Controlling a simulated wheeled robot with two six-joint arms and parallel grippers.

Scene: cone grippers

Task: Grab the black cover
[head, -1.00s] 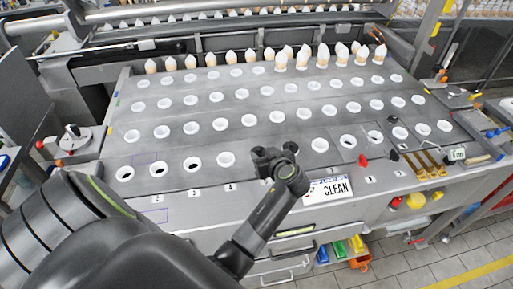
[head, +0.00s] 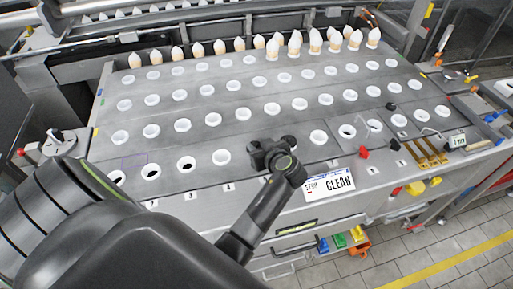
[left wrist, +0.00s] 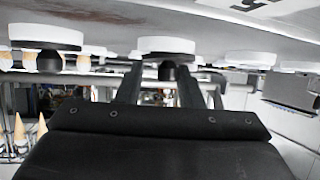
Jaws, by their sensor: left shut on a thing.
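My left gripper (head: 268,155) is low over the grey table, at its front row of white-ringed holes. A dark round piece, seemingly the black cover (head: 289,142), shows against the far right side of the jaws, partly hidden by them. In the left wrist view a black knob (left wrist: 167,71) sits under a white ring, between my two dark fingers (left wrist: 160,85). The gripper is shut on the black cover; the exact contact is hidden. My right gripper is not in view.
The grey table (head: 255,125) has rows of white-ringed holes. White-tipped cones (head: 296,45) line its far edge. A CLEAN sign (head: 330,184) is right of the gripper on the front edge. A red piece (head: 364,152) and brass slots (head: 425,152) lie further right.

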